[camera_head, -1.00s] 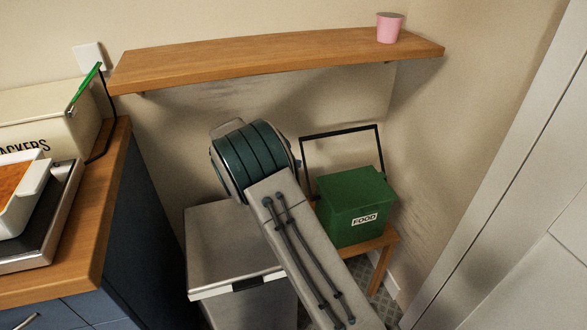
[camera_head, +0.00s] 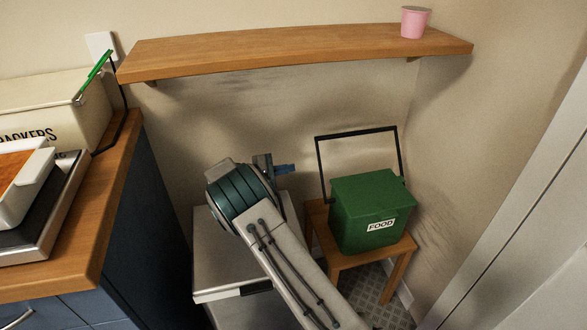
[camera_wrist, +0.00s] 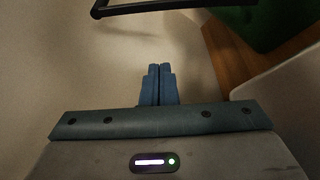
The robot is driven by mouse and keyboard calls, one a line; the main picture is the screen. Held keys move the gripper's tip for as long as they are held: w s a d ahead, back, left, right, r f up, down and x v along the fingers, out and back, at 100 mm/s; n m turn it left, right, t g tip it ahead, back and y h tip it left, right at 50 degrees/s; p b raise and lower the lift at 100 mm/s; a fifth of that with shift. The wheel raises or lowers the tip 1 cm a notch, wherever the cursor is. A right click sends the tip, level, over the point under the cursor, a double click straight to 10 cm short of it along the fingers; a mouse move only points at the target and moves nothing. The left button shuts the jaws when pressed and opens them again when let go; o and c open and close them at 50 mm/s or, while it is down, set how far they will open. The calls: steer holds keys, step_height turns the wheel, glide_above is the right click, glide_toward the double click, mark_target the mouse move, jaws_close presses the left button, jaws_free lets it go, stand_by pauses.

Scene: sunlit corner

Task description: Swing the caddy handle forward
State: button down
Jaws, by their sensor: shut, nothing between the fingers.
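The green food caddy (camera_head: 372,205), labelled FOOD, stands on a small wooden stool in the corner. Its black handle (camera_head: 357,132) is raised above the lid at the back, close to upright. My gripper (camera_head: 285,168) is left of the caddy and its handle, apart from both. In the wrist view my gripper's blue fingers (camera_wrist: 158,70) are together and empty. The black handle bar (camera_wrist: 150,6) crosses the top of that view, beyond the fingertips. Part of the green caddy (camera_wrist: 255,18) shows at the top right.
The wooden stool (camera_head: 322,225) bears the caddy. A white bin (camera_head: 225,280) stands left of it, under my arm. A wooden shelf (camera_head: 290,50) with a pink cup (camera_head: 415,22) hangs above. A counter (camera_head: 105,215) is at the left, and walls close in behind and to the right.

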steer(key=d+b, duration=0.1)
steer(key=d, duration=0.7)
steer(key=shift+w+r, duration=0.25)
steer(key=shift+r, duration=0.15)
steer(key=shift+s, duration=0.15)
